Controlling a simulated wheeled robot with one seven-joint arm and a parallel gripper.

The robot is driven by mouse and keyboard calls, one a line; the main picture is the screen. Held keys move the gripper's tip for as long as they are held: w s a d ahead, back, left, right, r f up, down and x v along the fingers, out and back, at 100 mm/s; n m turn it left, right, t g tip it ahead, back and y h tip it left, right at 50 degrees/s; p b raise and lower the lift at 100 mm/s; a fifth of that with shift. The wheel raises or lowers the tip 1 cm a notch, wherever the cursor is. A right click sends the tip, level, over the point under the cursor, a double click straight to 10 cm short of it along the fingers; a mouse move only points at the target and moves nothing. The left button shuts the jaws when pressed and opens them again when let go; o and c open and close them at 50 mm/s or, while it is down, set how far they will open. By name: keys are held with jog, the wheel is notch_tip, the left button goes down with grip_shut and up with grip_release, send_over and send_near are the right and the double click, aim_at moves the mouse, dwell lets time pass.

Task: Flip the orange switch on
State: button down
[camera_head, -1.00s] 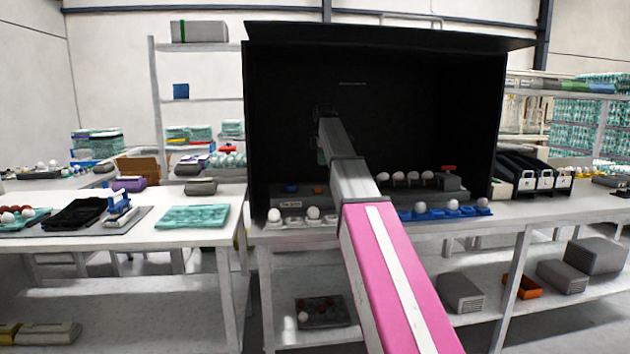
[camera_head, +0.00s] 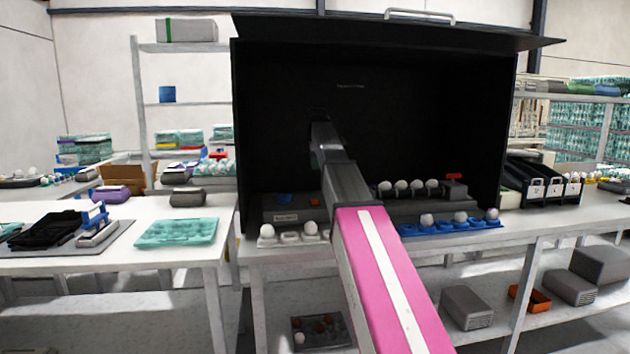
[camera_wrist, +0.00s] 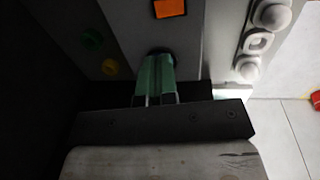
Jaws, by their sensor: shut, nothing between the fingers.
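The orange switch (camera_wrist: 170,8) is a bright square at the top edge of the wrist view, on a grey panel. In the head view it is a small orange patch (camera_head: 314,201) on the grey control box (camera_head: 292,216) inside the black booth. My gripper (camera_wrist: 155,58) is shut and empty; its green fingers point toward the panel, just below the switch in the wrist view and apart from it. I cannot tell whether the fingertips touch the panel. In the head view the gripper is mostly lost in the booth's shadow. The switch's on or off position cannot be made out.
Green (camera_wrist: 90,38) and yellow (camera_wrist: 110,67) round buttons sit left of the fingers. A pale egg holder (camera_wrist: 262,40) with white eggs is on the right. The black booth (camera_head: 240,120) encloses my arm; a blue egg tray (camera_head: 445,228) lies at its front right.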

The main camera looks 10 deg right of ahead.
aim_at(315, 201)
jog(key=f, duration=0.4)
jog(key=w+f, duration=0.1)
jog(key=f, duration=0.8)
jog(key=shift+w, duration=0.4)
jog(key=shift+f, duration=0.25)
jog(key=shift+s, duration=0.1)
jog(key=shift+s+r, duration=0.2)
jog(key=shift+s, duration=0.45)
jog(key=shift+a+r, duration=0.1)
jog(key=shift+r, duration=0.55)
notch_tip(315, 201, up, 13)
jog(key=s, duration=0.2)
jog(key=shift+f, duration=0.15)
